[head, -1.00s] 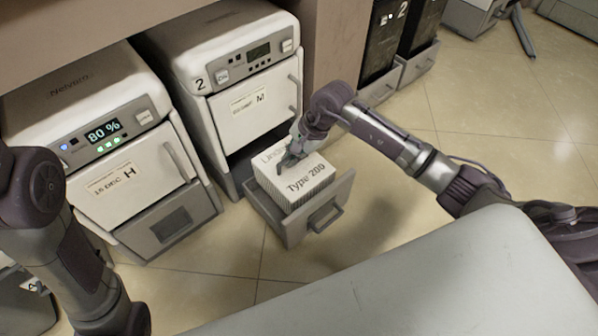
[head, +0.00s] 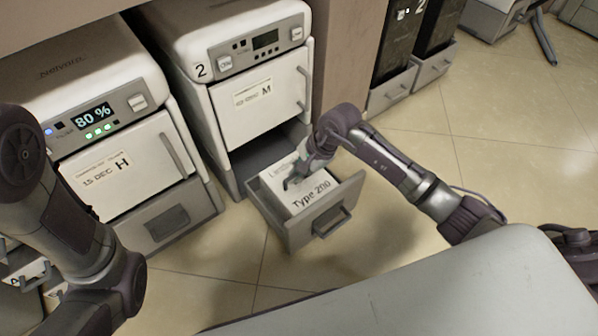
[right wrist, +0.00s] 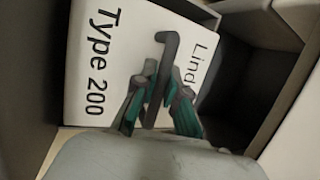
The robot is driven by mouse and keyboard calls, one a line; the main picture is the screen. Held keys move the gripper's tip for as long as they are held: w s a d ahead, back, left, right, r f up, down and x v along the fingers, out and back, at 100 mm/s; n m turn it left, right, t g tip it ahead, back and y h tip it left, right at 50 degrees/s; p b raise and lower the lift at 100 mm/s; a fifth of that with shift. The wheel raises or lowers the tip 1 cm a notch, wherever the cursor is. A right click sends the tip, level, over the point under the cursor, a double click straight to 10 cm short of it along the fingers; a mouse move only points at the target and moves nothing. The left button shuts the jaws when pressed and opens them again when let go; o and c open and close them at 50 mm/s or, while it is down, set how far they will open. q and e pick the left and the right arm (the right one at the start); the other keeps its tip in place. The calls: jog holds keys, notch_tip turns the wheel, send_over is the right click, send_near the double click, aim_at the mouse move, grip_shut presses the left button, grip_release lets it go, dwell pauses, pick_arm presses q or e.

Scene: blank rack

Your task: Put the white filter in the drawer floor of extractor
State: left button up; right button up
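The white filter (head: 314,194), marked "Type 200", sits low inside the open grey drawer (head: 299,234) of extractor 2 (head: 228,130). Its top is near the drawer's rim. My right gripper (head: 292,180) is over the filter's top. In the right wrist view, its teal-padded fingers (right wrist: 158,98) are closed around the dark hooked handle on the filter (right wrist: 97,62). Whether the filter's underside touches the drawer floor is hidden. My left arm shows at the left of the head view, but its gripper is out of frame.
The extractor marked H (head: 130,182) stands at the left with its drawer shut, showing 80 %. Dark units with grey drawers (head: 390,93) stand at the back right. Tiled floor (head: 500,160) is clear at the right. A pale grey surface (head: 430,290) fills the lower front.

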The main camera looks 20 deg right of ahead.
jog(key=o, duration=0.4)
